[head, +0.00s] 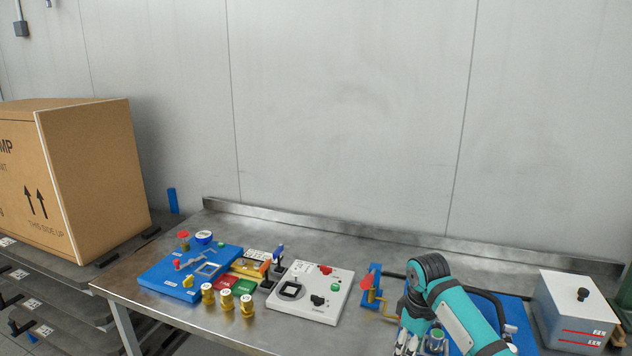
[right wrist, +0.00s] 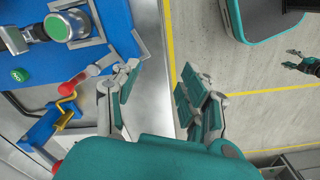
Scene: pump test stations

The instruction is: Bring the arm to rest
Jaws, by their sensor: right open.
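My right arm, teal and black, reaches over the right part of the steel bench (head: 225,327) in the head view. Its gripper (head: 407,342) is low over the blue station at the bench's front, partly cut off by the frame edge. In the right wrist view the right gripper (right wrist: 157,92) is open, with its two fingers apart and nothing between them. It is over the bench's front edge, beside the blue plate (right wrist: 110,22). My left gripper (right wrist: 291,58) shows small at the right of the right wrist view, over the floor, fingers apart and empty.
A blue panel (head: 160,276), brass fittings (head: 227,298) and a white control box (head: 325,285) stand on the bench. A red-knobbed lever (head: 367,283) is close left of my right arm. A grey box (head: 575,305) stands at right. A carton (head: 95,180) is at left.

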